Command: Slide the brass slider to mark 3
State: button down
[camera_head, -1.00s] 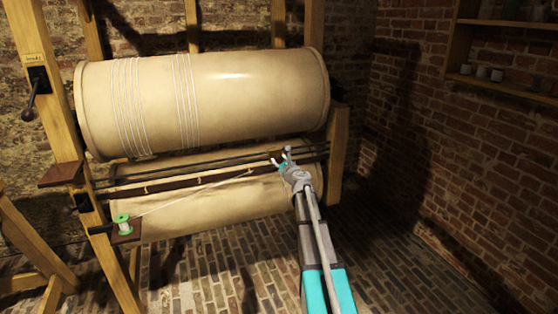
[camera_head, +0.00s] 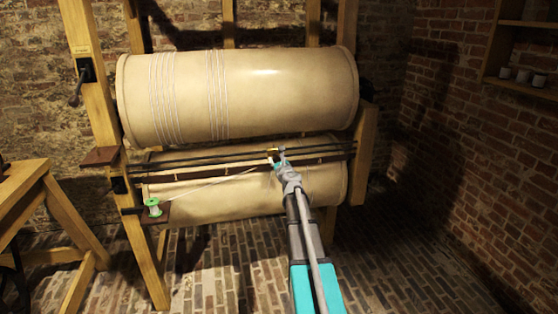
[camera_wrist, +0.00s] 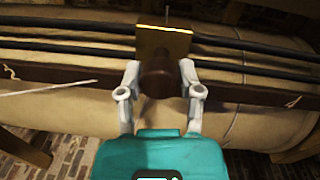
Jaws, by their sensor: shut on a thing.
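The brass slider (camera_wrist: 176,42) is a bright plate on the dark rods (camera_wrist: 80,30), with a round dark wooden knob (camera_wrist: 160,80) on its near side. My gripper (camera_wrist: 158,84) is shut on this knob, one finger on each side. In the head view my gripper (camera_head: 276,160) is at the rods, right of the middle of the drums, and the slider (camera_head: 271,152) shows as a small glint there. A dark rail (camera_wrist: 245,92) runs below the rods. It has a pale mark (camera_wrist: 292,102) to the right of the knob. I cannot read any mark number.
A large cream drum (camera_head: 270,85) with white thread wound at its left lies above the rods, and another (camera_head: 230,198) lies below. A green spool (camera_head: 153,208) sits on a bracket at left, its thread (camera_head: 205,184) running toward the slider. Brick floor is open at right.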

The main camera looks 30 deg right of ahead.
jog(key=shift+a, duration=0.1)
jog(key=shift+s, duration=0.1)
jog(key=shift+c, duration=1.3)
grip_release()
jog(key=shift+s, duration=0.1)
jog(key=v, duration=1.2)
